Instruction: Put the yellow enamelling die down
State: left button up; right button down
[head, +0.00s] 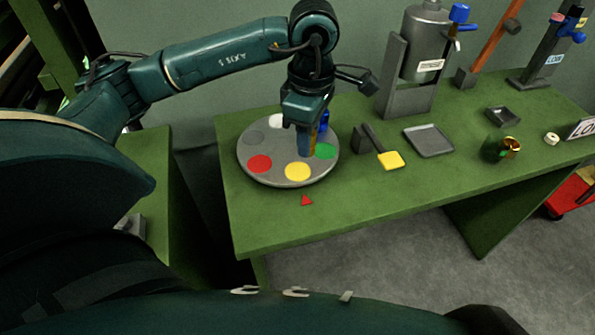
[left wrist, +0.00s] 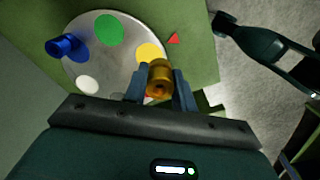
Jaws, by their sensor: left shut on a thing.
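My left gripper (head: 308,150) is shut on the yellow enamelling die (left wrist: 159,78), a gold-yellow cylinder with a hole in its end. In the head view the fingers mostly hide the die. They point down over the grey round plate (head: 262,177), which has coloured spots. The yellow spot (head: 298,171) is bare, and it also shows just beyond the die in the left wrist view (left wrist: 150,53). I cannot tell whether the die touches the plate.
A blue die (left wrist: 62,45) stands on the plate near its edge. Right of the plate lie a yellow-ended paddle (head: 390,160), a grey tray (head: 430,141), and a green piece (head: 492,149) beside a gold ring (head: 511,147). A grey canister (head: 425,45) stands behind. A red triangle (head: 306,201) marks the bench.

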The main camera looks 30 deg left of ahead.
aim_at(298, 171)
pick_arm(q)
jog(key=n, duration=0.2)
jog(key=a+n, duration=0.1)
jog(key=n, duration=0.3)
jog(key=shift+w+a+r, duration=0.15)
jog(key=shift+w+r, duration=0.15)
jog(key=shift+r, duration=0.1)
jog(key=f+n, duration=0.2)
jog(key=n, duration=0.1)
jog(key=a+f+n, duration=0.1)
jog(key=f+n, duration=0.1)
jog(key=f, duration=0.1)
jog(key=f+n, duration=0.3)
jog(key=shift+w+a+f+n+b, duration=0.25)
jog(key=shift+a+n+b, duration=0.05)
jog(key=shift+f, duration=0.25)
jog(key=o, duration=1)
